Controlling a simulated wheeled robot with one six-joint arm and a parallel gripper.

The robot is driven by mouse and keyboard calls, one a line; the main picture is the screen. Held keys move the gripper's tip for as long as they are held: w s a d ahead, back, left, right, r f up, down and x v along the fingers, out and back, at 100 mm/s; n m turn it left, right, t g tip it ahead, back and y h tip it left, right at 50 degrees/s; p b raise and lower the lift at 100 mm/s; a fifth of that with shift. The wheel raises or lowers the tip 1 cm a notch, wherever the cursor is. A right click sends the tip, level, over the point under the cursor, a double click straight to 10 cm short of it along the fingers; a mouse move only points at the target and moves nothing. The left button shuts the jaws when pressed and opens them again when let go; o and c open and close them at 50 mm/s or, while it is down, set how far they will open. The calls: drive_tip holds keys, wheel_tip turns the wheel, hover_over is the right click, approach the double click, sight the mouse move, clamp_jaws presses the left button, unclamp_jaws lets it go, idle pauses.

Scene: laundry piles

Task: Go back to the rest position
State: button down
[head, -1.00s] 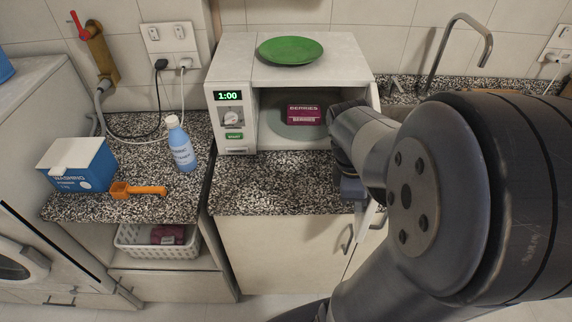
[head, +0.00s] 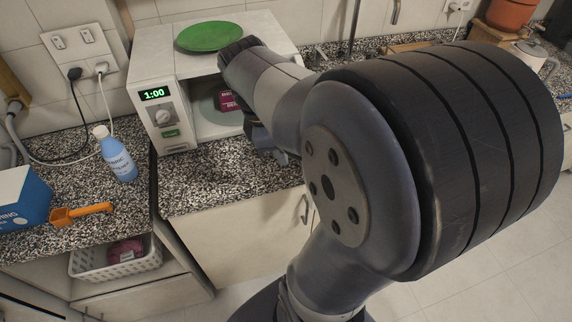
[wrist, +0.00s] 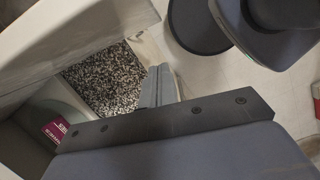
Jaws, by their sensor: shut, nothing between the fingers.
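My arm stretches across the right of the head view, with my gripper (head: 272,150) in front of the white microwave, above the speckled counter. Most of the gripper is hidden behind my arm there. In the wrist view the two grey fingers of my gripper (wrist: 158,86) lie together, shut and empty. The microwave (head: 167,118) is open and shows 1:00. A dark red berries box (head: 228,101) sits inside on the turntable, partly hidden by my arm; it also shows at the lower left of the wrist view (wrist: 56,129).
A green plate (head: 209,37) lies on top of the microwave. A blue bottle (head: 117,157), a blue washing box (head: 22,198) and an orange scoop (head: 82,213) are on the left counter (head: 80,240). A white basket (head: 118,262) stands below. Floor shows at right.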

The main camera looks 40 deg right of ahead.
drive_tip(key=shift+v, duration=1.65)
drive_tip(key=s+d+f, duration=0.2)
drive_tip(key=d+f, duration=0.3)
drive_tip(key=f, duration=0.4)
drive_tip(key=shift+s+f+b, duration=0.3)
drive_tip(key=shift+s+f, duration=0.05)
drive_tip(key=shift+d, duration=0.1)
